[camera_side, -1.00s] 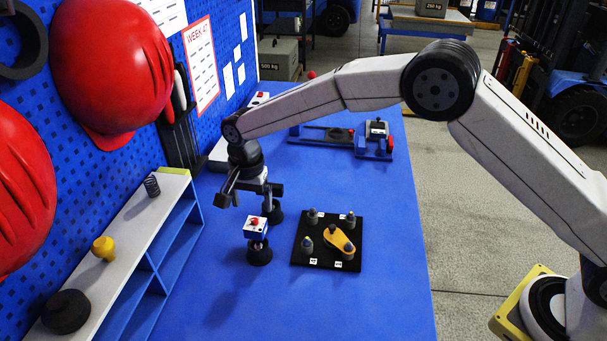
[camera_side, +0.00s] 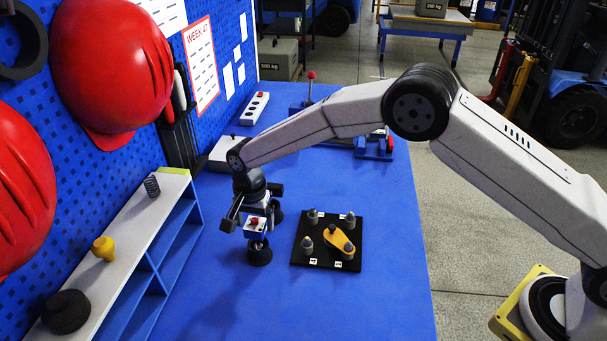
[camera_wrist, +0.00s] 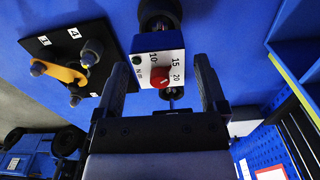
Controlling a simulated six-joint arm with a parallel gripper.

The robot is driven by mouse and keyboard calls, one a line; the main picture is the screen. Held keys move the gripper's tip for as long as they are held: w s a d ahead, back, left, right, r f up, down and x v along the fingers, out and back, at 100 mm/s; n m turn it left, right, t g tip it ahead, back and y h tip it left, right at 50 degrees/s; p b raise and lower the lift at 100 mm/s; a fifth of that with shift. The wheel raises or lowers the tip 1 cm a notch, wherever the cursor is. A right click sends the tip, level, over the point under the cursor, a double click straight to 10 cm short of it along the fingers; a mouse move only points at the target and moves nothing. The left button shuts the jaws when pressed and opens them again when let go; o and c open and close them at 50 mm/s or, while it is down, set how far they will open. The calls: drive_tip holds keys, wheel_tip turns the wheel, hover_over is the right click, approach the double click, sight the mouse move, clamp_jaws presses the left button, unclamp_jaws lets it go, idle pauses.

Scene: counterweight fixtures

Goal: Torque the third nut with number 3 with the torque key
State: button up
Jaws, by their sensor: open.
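The torque key (camera_side: 257,224) is a white box with a red knob, upright on a round black base. In the wrist view its dial face (camera_wrist: 160,55) shows 10, 15 and 20. My gripper (camera_side: 252,207) is open, with its fingertips on either side of the box in the wrist view (camera_wrist: 163,68); I cannot tell whether they touch it. The black plate (camera_side: 301,255) with several grey nuts on posts stands to the right of the key. A yellow plate (camera_side: 337,239) lies on it. Number labels show, including a 4 (camera_wrist: 73,33); I cannot make out which nut is number 3.
A blue shelf with a white top (camera_side: 125,235) runs along the left, holding a spring (camera_side: 152,186), a yellow knob (camera_side: 103,247) and a black weight (camera_side: 66,312). A blue clamp fixture (camera_side: 375,147) sits farther back. The blue table right of and in front of the plate is clear.

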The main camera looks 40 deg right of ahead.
drive_tip(key=shift+f, duration=1.3)
clamp_jaws()
